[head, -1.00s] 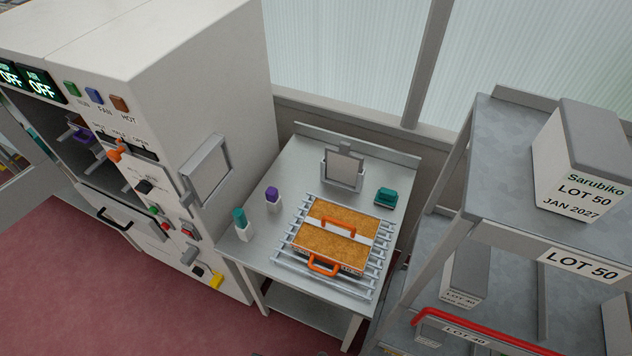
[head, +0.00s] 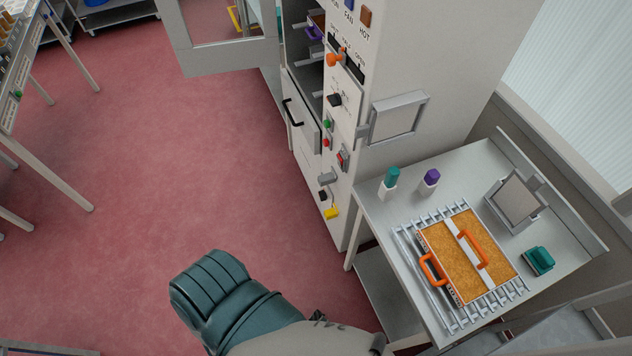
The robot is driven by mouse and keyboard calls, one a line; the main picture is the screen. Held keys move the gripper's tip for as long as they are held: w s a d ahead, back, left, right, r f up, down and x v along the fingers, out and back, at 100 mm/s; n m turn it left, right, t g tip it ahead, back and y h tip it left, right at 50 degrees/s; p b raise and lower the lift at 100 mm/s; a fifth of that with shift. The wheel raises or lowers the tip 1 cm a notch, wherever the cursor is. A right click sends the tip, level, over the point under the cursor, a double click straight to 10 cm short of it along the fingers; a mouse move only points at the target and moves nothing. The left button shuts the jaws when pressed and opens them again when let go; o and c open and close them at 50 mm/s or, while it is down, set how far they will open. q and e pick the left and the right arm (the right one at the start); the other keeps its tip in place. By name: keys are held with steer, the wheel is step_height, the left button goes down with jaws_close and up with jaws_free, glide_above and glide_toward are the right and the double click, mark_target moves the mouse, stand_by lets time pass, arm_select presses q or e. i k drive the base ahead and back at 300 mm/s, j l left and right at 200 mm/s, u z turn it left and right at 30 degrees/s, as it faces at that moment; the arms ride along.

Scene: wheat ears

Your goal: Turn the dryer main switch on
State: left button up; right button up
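The white dryer cabinet (head: 437,50) stands right of the centre of the head view. Its front panel carries an orange lever (head: 335,59), a black knob (head: 334,100), green (head: 327,124) and red (head: 326,142) buttons, a red rocker-like switch (head: 343,158), a grey handle (head: 327,178) and a yellow handle (head: 331,213). The labels are too small to tell which is the main switch. A teal and white arm part of mine enters at the bottom, in front of the dryer and apart from the panel. I see no fingertips of either gripper.
A grey table (head: 454,174) beside the dryer holds an orange-handled tray (head: 455,260) on a rack, two capped bottles, a teal block (head: 538,261) and a framed stand (head: 518,199). An open dryer door (head: 215,55) projects left. The red floor (head: 150,150) is clear.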

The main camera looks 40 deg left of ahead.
mark_target(323, 195)
steer(key=u, duration=1.2)
steer(key=i+j, duration=0.15)
steer(key=j, duration=0.15)
steer(key=i+j+z, duration=0.15)
steer(key=j, duration=0.25)
steer(key=i+j+z, duration=0.2)
steer(key=j, duration=0.2)
steer(key=j+z, duration=0.15)
steer(key=j, duration=0.25)
steer(key=i+j+z, duration=0.15)
steer(key=j, duration=0.3)
